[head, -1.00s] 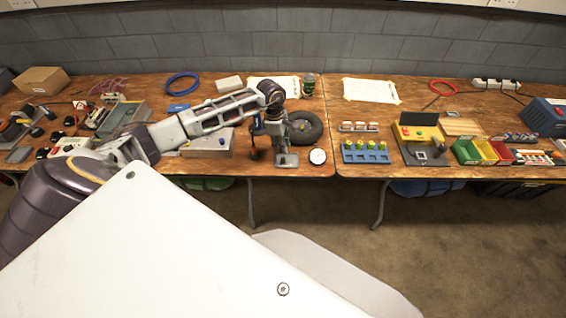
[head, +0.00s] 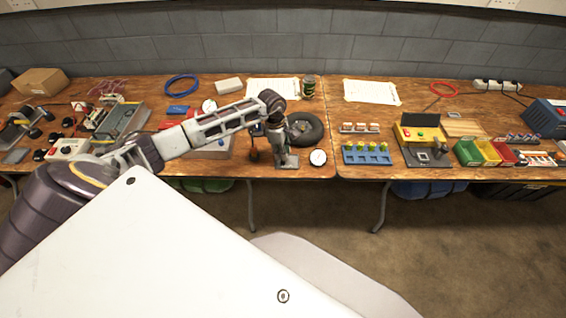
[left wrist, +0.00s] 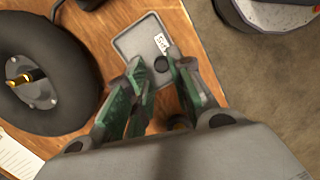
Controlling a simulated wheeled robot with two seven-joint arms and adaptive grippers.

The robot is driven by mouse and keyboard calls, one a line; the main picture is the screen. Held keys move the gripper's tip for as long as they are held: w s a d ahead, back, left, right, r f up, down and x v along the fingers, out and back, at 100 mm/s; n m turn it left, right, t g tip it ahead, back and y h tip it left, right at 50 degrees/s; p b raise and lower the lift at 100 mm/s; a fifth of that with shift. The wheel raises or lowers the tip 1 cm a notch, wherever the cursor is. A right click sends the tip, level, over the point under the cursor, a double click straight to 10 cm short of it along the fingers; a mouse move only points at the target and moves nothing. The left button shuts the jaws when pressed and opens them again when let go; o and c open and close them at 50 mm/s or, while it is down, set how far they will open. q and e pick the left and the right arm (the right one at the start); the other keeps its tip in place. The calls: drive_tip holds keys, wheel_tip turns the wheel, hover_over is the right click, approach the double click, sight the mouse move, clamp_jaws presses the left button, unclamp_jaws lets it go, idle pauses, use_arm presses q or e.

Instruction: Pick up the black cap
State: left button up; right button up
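The black cap (left wrist: 161,64) is a small dark round piece on a shallow grey tray (left wrist: 135,42), close to a white label. The tray's edge also shows in the head view (head: 291,164), at the table's front edge. My left gripper (left wrist: 158,62) is over the tray with its green-padded fingers apart, one on each side of the cap. I cannot tell whether they touch it. In the head view my left gripper (head: 284,158) points down at the tray, and the cap is hidden there. My right gripper is not in view.
A black tyre (left wrist: 62,105) lies close beside the tray and also shows in the head view (head: 313,129). A blue block with yellow-green pieces (head: 367,158) is further right. The table edge is near.

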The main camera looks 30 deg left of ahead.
sight(283, 162)
use_arm(q)
wheel_tip(283, 162, down, 2)
drive_tip(key=shift+f+b, duration=0.15)
drive_tip(key=shift+b, duration=0.25)
drive_tip(key=shift+f, duration=0.3)
drive_tip(key=shift+d+f+b, duration=0.1)
drive_tip(key=shift+f+b, duration=0.35)
drive_tip(key=shift+f, duration=0.15)
drive_tip(key=c, duration=0.4)
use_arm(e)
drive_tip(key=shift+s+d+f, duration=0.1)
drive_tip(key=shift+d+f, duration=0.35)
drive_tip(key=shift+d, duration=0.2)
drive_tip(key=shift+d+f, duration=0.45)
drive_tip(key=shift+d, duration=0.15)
